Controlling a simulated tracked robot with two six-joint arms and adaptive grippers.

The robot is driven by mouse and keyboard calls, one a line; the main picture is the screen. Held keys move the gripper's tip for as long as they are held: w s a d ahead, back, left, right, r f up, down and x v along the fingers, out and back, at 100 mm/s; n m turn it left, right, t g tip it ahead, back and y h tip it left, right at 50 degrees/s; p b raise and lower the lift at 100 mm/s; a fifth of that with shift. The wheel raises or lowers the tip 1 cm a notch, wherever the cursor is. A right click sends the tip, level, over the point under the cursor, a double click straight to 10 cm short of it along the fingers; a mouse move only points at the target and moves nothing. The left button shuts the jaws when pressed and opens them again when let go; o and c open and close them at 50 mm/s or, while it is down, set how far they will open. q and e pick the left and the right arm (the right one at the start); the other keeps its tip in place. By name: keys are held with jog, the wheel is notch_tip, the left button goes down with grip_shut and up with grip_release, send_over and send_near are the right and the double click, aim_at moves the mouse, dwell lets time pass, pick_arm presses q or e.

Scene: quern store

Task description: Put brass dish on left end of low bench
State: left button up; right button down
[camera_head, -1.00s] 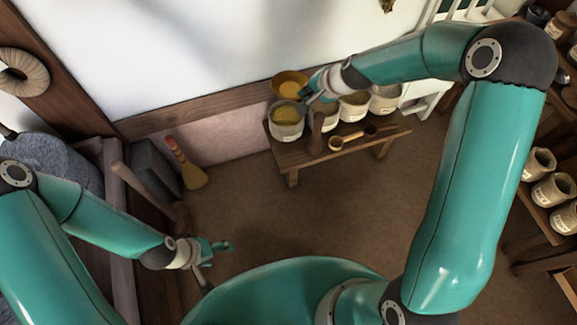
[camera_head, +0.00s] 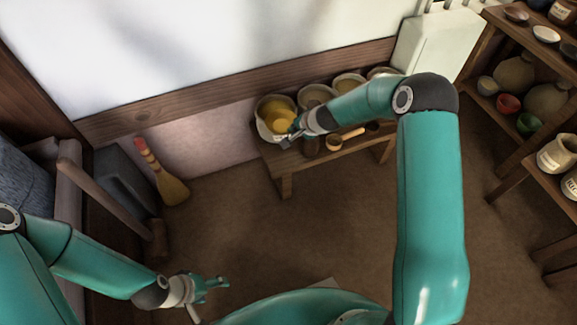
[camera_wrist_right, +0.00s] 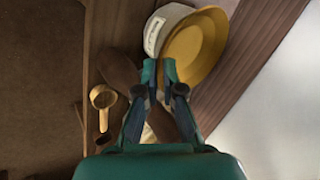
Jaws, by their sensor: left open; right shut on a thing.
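The brass dish (camera_head: 281,113) is a round yellow bowl at the left end of the low bench (camera_head: 273,158). My right gripper (camera_head: 294,129) is shut on its near rim. In the right wrist view the dish (camera_wrist_right: 197,48) is at the fingertips (camera_wrist_right: 160,72), tilted and overlapping a pale labelled pot (camera_wrist_right: 165,24). That pot (camera_head: 264,129) stands on the bench's left end. I cannot tell whether dish and pot touch. My left gripper (camera_head: 215,284) is open and empty, low and away from the bench.
Several pale pots (camera_head: 315,95) line the back of the bench. A dark wooden pestle-like thing (camera_head: 311,146) and a small scoop (camera_head: 334,143) are in front. A broom (camera_head: 168,182) leans left by the wall. Shelves with pottery (camera_head: 515,72) stand right. Middle floor is clear.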

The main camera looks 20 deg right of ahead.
aim_at(290, 163)
notch_tip(290, 163, down, 18)
jog(key=b, duration=1.6)
jog(key=shift+b, duration=0.4)
jog(key=c, duration=1.6)
grip_release()
